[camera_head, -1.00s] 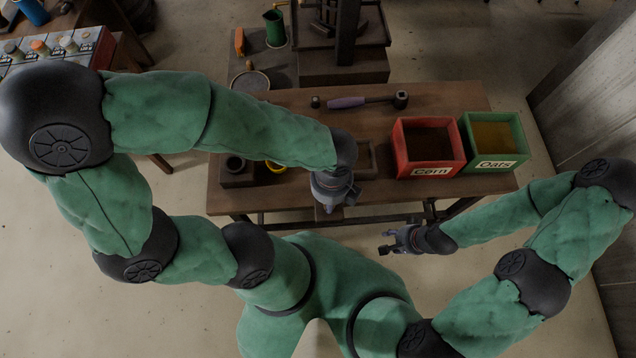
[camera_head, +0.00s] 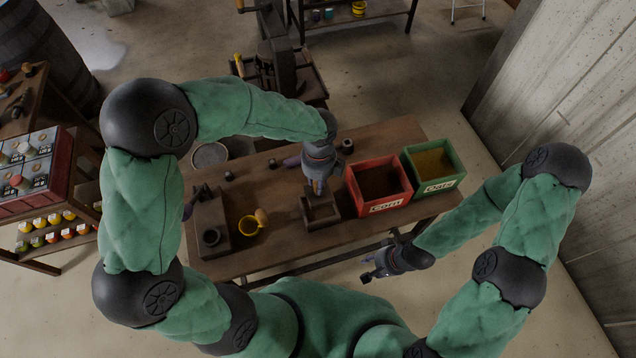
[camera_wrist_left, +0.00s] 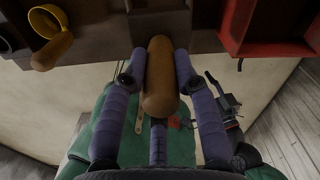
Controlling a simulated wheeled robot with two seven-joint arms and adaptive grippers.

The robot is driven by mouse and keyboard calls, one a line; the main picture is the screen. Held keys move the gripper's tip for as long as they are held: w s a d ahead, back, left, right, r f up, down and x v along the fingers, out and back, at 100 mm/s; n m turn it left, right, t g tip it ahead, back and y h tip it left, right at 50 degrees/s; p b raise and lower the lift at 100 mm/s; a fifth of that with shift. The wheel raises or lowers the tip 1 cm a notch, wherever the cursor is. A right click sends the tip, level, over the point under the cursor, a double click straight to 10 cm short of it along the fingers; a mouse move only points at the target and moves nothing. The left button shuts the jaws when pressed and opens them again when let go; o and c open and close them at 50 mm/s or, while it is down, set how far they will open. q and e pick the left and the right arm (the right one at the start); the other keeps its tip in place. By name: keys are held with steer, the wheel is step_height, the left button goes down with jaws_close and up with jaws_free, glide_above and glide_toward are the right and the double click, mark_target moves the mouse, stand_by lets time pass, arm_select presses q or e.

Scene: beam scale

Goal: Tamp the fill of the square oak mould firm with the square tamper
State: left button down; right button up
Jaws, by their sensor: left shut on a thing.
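My left gripper (camera_head: 318,187) is over the square oak mould (camera_head: 324,224), a small dark wooden frame on the workbench, and hides part of its inside. In the left wrist view the fingers are shut on a rounded brown wooden handle (camera_wrist_left: 160,80), which I take to be the square tamper's. The tamper's foot is not clearly seen, and I cannot tell whether it touches the fill. The fill's surface is too dark and covered to judge. My right gripper (camera_head: 373,274) is empty, its fingers apart, in front of the bench's edge.
A red Corn bin (camera_head: 378,188) stands just right of the mould, with a green Oats bin (camera_head: 433,166) beyond it. A yellow scoop (camera_head: 249,225) and a dark wooden block with a round hole (camera_head: 212,237) are to the left. A mallet head (camera_head: 347,146) lies behind my left gripper.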

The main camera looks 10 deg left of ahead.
mark_target(319, 197)
arm_select(q)
steer(key=shift+f+b, duration=2.1)
steer(key=shift+f, duration=0.35)
steer(key=shift+f+b, duration=0.6)
steer(key=shift+f, duration=0.75)
steer(key=shift+f+b, duration=0.4)
steer(key=shift+f, duration=0.3)
steer(key=shift+r, duration=0.15)
steer(key=shift+r+p, duration=1)
steer(key=shift+p, duration=0.1)
steer(key=shift+f+b, duration=0.65)
steer(key=shift+f, duration=0.55)
steer(key=shift+r, duration=0.2)
steer(key=shift+r+p, duration=0.95)
steer(key=shift+p, duration=0.1)
